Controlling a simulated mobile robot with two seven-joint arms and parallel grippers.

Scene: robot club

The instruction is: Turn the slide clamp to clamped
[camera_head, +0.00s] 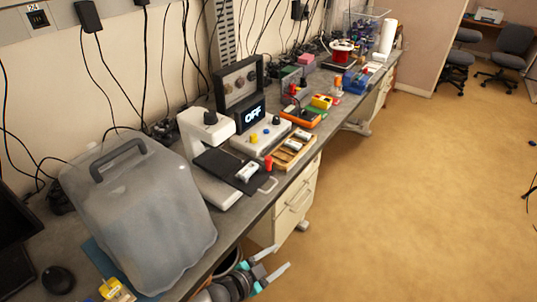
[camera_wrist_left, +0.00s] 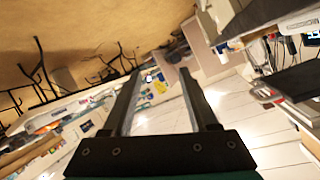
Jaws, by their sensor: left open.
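A white stand (camera_head: 207,126) with a black knob on its arm holds a black plate (camera_head: 217,162) over its base. My left gripper (camera_head: 272,264) is open and empty, in front of the bench edge, below and apart from the stand. In the left wrist view its fingers (camera_wrist_left: 160,75) are spread with nothing between. My right gripper is not seen.
A large grey translucent cover (camera_head: 140,205) stands left of the stand. A control box with an OFF display (camera_head: 253,114) and a wooden tray (camera_head: 291,147) stand to its right. Drawers (camera_head: 293,205) are under the bench.

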